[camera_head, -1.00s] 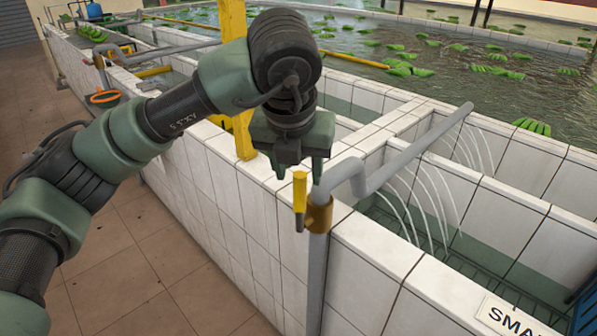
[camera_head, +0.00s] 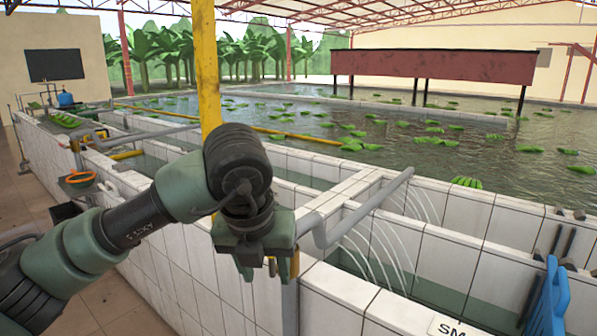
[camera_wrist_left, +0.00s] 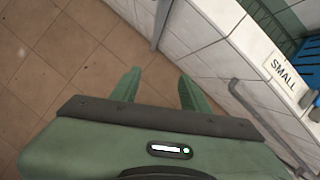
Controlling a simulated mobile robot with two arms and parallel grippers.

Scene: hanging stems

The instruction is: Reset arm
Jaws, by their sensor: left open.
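My left gripper (camera_head: 264,268) hangs fingers down at the near side of the white tiled tank wall (camera_head: 335,287). Its green fingers are apart, and in the left wrist view (camera_wrist_left: 158,80) nothing shows between them but floor and wall. A yellow valve handle (camera_head: 295,263) on the grey pipe (camera_head: 362,209) shows just right of the fingers, partly hidden by the gripper. I cannot tell whether they touch. My right gripper is in neither view.
Curved water jets fall into the near tank below the pipe. A yellow post (camera_head: 207,65) stands behind my left arm. Green banana bunches (camera_head: 437,141) float in the large pool. A blue object (camera_head: 548,300) is at the right. Tiled floor (camera_wrist_left: 70,70) lies open on the left.

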